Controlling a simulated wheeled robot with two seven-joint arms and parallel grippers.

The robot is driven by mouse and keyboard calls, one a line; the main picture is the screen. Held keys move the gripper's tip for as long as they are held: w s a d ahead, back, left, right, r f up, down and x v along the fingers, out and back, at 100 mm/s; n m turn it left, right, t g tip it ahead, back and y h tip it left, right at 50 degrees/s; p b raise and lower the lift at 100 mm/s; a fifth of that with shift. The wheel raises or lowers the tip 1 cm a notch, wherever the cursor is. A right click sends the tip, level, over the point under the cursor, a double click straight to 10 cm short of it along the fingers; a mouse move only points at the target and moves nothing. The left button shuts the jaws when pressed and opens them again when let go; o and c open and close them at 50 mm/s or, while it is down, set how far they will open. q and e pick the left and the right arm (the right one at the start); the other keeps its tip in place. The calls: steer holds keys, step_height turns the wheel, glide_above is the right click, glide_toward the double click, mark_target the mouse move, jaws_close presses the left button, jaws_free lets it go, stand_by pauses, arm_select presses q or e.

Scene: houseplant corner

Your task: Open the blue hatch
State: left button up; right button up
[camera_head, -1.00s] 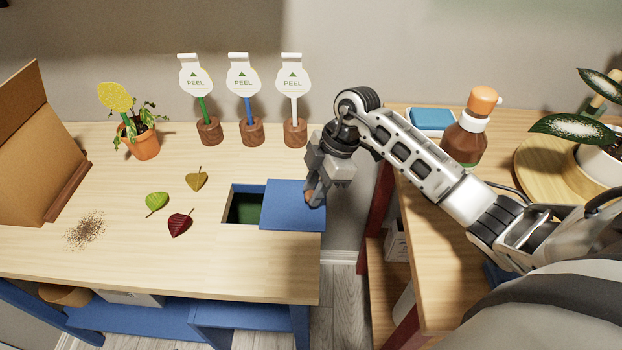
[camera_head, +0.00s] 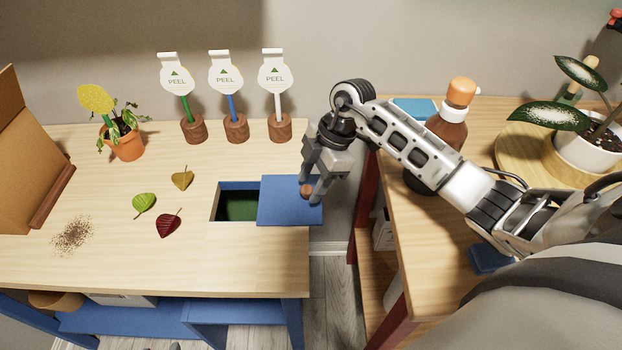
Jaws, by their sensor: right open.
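The blue hatch (camera_head: 280,207) is a flat square panel at the right end of the wooden table. It lies slid to the right, its right edge about at the table's edge. To its left the dark opening (camera_head: 238,206) shows, with green inside. A round brown knob (camera_head: 306,190) sits on the hatch near its right side. My right gripper (camera_head: 310,194) is open over the hatch, its fingers beside the knob; I cannot tell whether they touch it. My left gripper is not in view.
Three leaves, yellow (camera_head: 182,178), green (camera_head: 144,203) and red (camera_head: 168,225), lie left of the opening. Three PEEL signs in wooden bases (camera_head: 236,128) stand behind. A potted plant (camera_head: 126,142) is at back left. A second table with a brown bottle (camera_head: 447,130) stands right, beyond a gap.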

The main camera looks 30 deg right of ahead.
arm_select(q)
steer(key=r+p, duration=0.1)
steer(key=p, duration=0.1)
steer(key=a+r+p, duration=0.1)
steer(key=p, duration=0.1)
arm_select(e)
steer(key=v, duration=0.7)
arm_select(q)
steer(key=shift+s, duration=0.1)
